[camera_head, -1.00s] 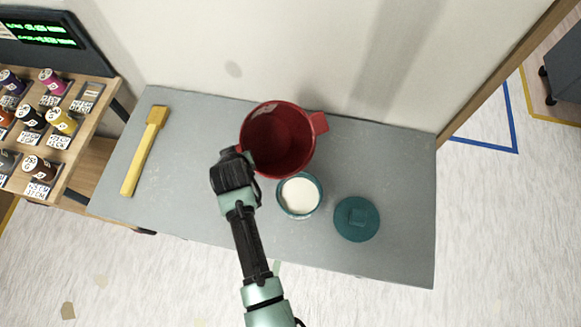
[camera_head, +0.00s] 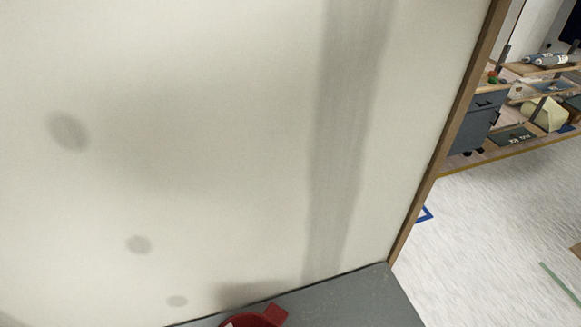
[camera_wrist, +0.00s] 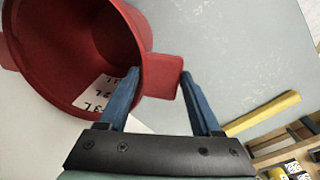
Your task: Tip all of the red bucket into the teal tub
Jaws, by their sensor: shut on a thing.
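The red bucket (camera_wrist: 75,45) fills the upper left of the wrist view, with its mouth partly facing the camera. Its inside wall carries a white scale label (camera_wrist: 100,92); no contents show in the visible part. My gripper (camera_wrist: 160,76) is shut on the bucket's side tab (camera_wrist: 162,75), one blue finger on each side. In the head view only the bucket's top edge and a tab (camera_head: 262,318) show at the bottom edge. The teal tub is out of view in both current frames.
The grey table (camera_head: 350,300) shows at the bottom of the head view, against a pale wall (camera_head: 200,150) with a wooden edge post (camera_head: 445,130).

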